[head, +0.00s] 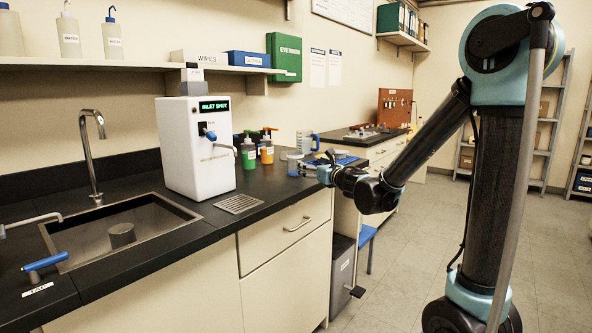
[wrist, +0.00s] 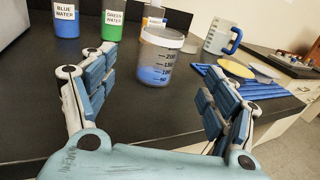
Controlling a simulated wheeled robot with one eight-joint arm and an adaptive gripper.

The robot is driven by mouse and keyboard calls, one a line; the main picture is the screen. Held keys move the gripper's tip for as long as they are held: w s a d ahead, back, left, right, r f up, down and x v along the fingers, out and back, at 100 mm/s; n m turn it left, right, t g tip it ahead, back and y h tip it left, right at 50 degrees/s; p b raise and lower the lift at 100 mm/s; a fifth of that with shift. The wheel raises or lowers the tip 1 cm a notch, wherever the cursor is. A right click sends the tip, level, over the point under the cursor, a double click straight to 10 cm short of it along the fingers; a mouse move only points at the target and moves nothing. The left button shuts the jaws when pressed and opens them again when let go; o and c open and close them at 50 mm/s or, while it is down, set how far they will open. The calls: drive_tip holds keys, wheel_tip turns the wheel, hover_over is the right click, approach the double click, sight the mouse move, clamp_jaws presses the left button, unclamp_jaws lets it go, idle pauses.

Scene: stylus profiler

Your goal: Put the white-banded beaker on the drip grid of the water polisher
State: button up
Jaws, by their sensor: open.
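A clear beaker with a white band at its rim and dark volume marks (wrist: 160,57) stands upright on the black bench. In the wrist view my gripper (wrist: 156,75) is open and empty, its fingers spread with the beaker ahead between them and apart from it. In the head view my gripper (head: 303,170) is low over the bench, right of the bottles; the beaker is small and hard to make out there. The white water polisher (head: 186,160) stands by the sink with a lit display. Its drip grid (head: 239,204) is bare, in front of the polisher.
Blue (wrist: 66,20), green (wrist: 112,22) and orange (wrist: 153,14) bottles stand behind and left of the beaker. A sink (head: 120,228) is left of the polisher.

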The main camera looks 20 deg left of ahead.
sight(295, 157)
drive_tip(key=x, duration=0.8)
drive_tip(key=shift+w+a, duration=0.15)
drive_tip(key=shift+w, duration=0.05)
drive_tip(key=shift+x, duration=2.85)
drive_tip(key=shift+r, duration=0.2)
drive_tip(key=c, duration=1.3)
